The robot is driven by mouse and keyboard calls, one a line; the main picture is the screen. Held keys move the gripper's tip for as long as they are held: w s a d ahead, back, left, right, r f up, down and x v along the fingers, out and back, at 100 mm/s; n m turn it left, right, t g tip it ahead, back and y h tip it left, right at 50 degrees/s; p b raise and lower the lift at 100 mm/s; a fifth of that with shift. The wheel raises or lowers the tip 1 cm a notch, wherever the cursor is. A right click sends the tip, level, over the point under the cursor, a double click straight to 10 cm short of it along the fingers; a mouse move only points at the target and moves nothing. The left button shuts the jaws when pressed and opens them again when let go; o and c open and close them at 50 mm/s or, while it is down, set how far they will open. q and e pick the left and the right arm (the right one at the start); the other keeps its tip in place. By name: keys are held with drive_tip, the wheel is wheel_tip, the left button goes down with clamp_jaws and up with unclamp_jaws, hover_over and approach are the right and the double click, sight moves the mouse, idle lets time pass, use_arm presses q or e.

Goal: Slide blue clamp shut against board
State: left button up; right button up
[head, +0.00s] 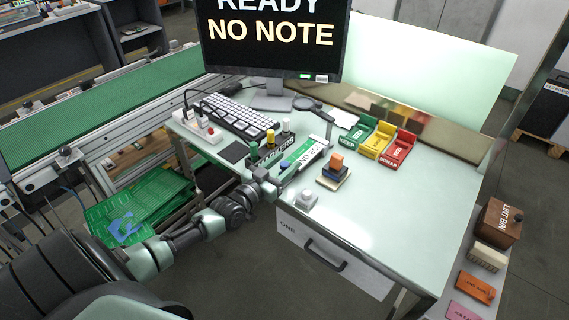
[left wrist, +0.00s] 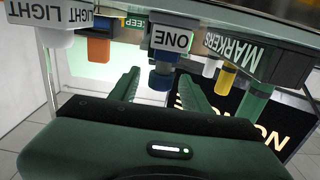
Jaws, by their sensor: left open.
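A small blue piece, likely the clamp (head: 285,164), sits at the near-left end of a long fixture (head: 306,154) lettered "NO BO…" on the pale desk. My left gripper (head: 272,180) is at the desk's front edge, just short of the blue piece. Contact cannot be told. My right gripper is not in view.
A black markers holder (head: 268,152) stands close left of the fixture, with a keyboard (head: 235,117) behind. An orange block on a dark stand (head: 335,176) and a white knobbed block (head: 307,199) are to the right. Green, yellow and red (head: 398,149) trays stand behind. The right desktop is clear.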

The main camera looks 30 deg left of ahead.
use_arm(q)
clamp_jaws()
idle(1.4)
